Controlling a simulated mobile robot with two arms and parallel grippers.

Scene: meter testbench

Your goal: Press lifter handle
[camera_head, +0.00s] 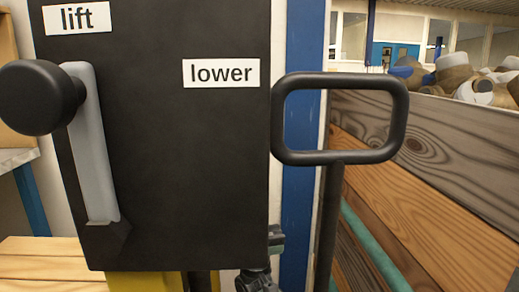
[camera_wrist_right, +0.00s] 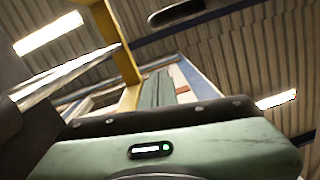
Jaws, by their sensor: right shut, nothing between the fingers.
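The lifter handle is a pale grey lever (camera_head: 93,150) with a round black knob (camera_head: 40,97) on the left of a dark panel (camera_head: 170,150). The knob is at the lever's upper end, near the "lift" label (camera_head: 77,18). The "lower" label (camera_head: 221,72) is at the panel's upper right. A small dark jointed part, apparently of my right gripper (camera_head: 260,281), shows at the panel's lower right edge, apart from the lever. The panel seems to hide the rest. My right gripper is shut and empty. My left gripper is not in view.
A black loop handle (camera_head: 340,157) on a post stands just right of the panel. Behind it are wooden boards (camera_head: 440,175) and a blue post (camera_head: 299,200). A wooden surface (camera_head: 40,262) is at lower left. The right wrist view faces the ceiling (camera_wrist_right: 240,60).

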